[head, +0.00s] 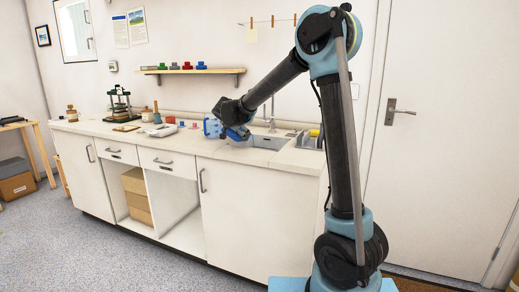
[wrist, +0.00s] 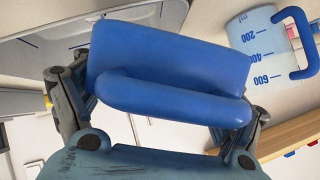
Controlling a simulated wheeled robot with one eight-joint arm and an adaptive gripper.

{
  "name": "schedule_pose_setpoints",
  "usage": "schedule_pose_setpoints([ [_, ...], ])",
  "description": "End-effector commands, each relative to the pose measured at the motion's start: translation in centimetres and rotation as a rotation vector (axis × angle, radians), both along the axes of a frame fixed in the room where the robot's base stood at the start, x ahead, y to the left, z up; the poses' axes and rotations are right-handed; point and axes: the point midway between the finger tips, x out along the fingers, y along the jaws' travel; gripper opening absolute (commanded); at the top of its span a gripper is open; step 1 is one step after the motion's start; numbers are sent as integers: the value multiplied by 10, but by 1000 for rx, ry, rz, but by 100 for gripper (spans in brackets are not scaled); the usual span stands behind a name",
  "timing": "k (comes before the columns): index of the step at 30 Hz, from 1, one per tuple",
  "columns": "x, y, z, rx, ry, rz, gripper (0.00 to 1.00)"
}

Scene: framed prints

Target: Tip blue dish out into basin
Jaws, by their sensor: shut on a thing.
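The blue dish (wrist: 172,62) fills the middle of the wrist view, between the two fingers of my gripper (wrist: 160,95). My gripper is shut on it. In the head view my gripper (head: 232,122) is over the counter at the left end of the sink, with the blue dish (head: 238,133) just below it. The dish's inside and any contents are hidden. The grey metal basin (head: 264,143) is set into the counter, just right of the dish. Part of the basin (wrist: 50,22) shows at the upper left of the wrist view.
A clear measuring jug (wrist: 262,48) with a blue handle is close beside my gripper; it also shows in the head view (head: 211,127). A tap (head: 272,115) rises behind the basin. A rack (head: 309,140) stands to its right. A wall shelf (head: 190,71) holds several small coloured things.

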Motion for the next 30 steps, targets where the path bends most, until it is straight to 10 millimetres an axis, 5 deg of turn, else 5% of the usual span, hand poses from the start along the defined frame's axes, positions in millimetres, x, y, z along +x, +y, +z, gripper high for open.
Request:
schedule_pose_setpoints([
  [30,3,-15,-2,99,18,-1,50],
])
